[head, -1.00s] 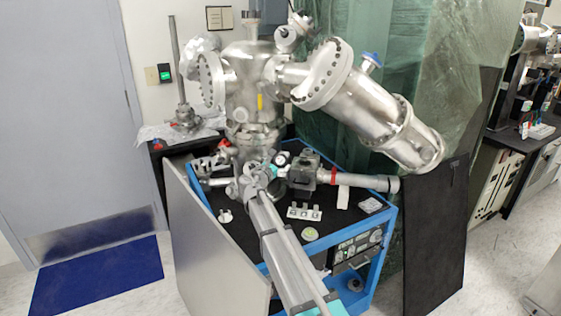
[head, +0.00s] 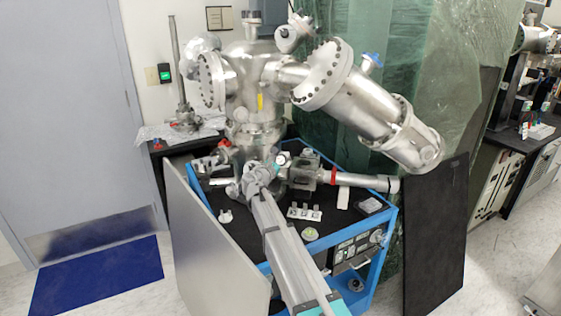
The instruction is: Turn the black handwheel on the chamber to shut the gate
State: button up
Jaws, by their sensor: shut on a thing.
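The steel chamber (head: 243,82) stands at the back of a blue-framed cart, with a gate valve body (head: 304,174) low on its right side. The black handwheel (head: 283,157) is a small dark round part just left of the valve body, mostly hidden by my wrist. My arm reaches up from the bottom of the head view, and my gripper (head: 279,164) is at the handwheel, shut on it. The fingertips are too small and covered to see clearly. The wheel's angle and the gate inside cannot be seen.
A large angled steel cylinder (head: 365,108) hangs over the right of the cart. A pipe (head: 362,181) runs right from the valve. Small fittings (head: 304,213) lie on the black cart top (head: 240,232). Panels lean at both sides of the cart.

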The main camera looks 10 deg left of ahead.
jog(key=shift+m+g+h, duration=0.3)
jog(key=shift+m, duration=0.3)
jog(key=shift+w+r+m+g+h+p, duration=0.15)
jog(key=shift+m+g+h+p, duration=0.55)
jog(key=shift+m, duration=0.5)
jog(key=m+g+h+p, duration=0.1)
jog(key=m+g+p, duration=0.1)
jog(key=m, duration=0.2)
jog(key=shift+g+h, duration=0.4)
jog(key=m+g+p, duration=0.2)
jog(key=m+g, duration=0.1)
jog(key=m, duration=0.1)
jog(key=shift+s+m+g+p, duration=0.2)
jog(key=shift+m+g+p, duration=0.5)
jog(key=shift+m, duration=0.1)
jog(key=shift+d+f, duration=0.1)
jog(key=shift+f, duration=0.15)
jog(key=o, duration=1)
